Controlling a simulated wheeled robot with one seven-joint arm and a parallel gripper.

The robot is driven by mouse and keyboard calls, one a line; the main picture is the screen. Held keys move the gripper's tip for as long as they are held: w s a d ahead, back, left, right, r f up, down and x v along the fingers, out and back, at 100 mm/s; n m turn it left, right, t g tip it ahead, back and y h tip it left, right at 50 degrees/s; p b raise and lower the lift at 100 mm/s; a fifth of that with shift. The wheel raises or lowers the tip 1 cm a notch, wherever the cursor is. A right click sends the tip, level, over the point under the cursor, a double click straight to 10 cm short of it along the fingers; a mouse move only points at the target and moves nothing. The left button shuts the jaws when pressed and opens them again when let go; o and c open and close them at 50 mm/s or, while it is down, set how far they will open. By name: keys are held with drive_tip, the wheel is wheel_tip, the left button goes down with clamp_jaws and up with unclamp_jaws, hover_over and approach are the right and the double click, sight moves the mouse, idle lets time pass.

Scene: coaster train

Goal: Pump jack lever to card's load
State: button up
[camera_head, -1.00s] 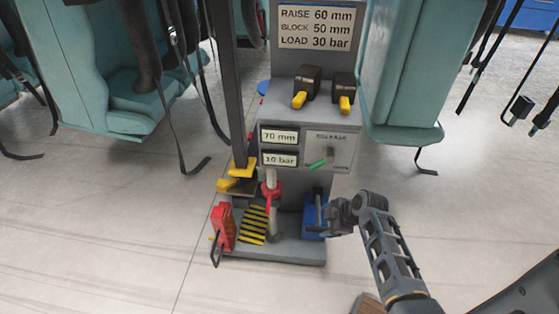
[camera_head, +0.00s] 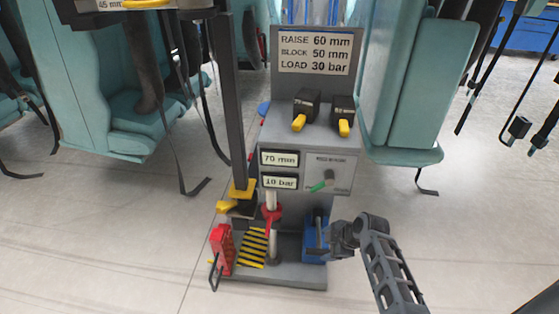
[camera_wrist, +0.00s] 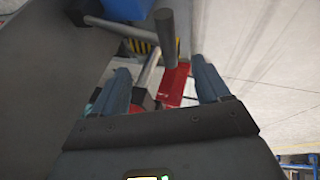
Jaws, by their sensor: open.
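The card (camera_head: 314,52) on the grey stand reads RAISE 60 mm, BLOCK 50 mm, LOAD 30 bar. Below it, one display (camera_head: 279,159) reads 70 mm and the other (camera_head: 279,182) appears to read 10 bar. The blue pump unit (camera_head: 314,249) stands on the base plate at lower right, with the grey jack lever (camera_head: 318,230) upright. My gripper (camera_head: 332,238) is just right of the lever. In the wrist view my gripper (camera_wrist: 160,70) is open, and a dark grey bar, likely the lever (camera_wrist: 167,32), shows between its fingers. Contact cannot be told.
A panel with a green-tipped knob (camera_head: 322,184) sits beside the displays. Two black blocks with yellow handles (camera_head: 300,121) rest on top. A red block (camera_head: 221,249) and a striped plate (camera_head: 252,248) are left of the pump. Teal seats (camera_head: 402,100) flank the stand; open floor lies in front.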

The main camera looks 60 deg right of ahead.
sight(319, 234)
drive_tip(key=shift+o, duration=0.4)
drive_tip(key=f+m, duration=0.2)
drive_tip(key=m, duration=1)
drive_tip(key=w+d+f+m+h, duration=0.1)
drive_tip(key=f+m, duration=0.1)
drive_tip(key=m, duration=1)
drive_tip(key=w+d+f+m, duration=0.1)
drive_tip(key=f+m, duration=0.1)
drive_tip(key=m, duration=0.9)
drive_tip(key=shift+w+f+m+t, duration=0.15)
drive_tip(key=shift+f+m+t, duration=0.15)
drive_tip(key=shift+f+m, duration=0.1)
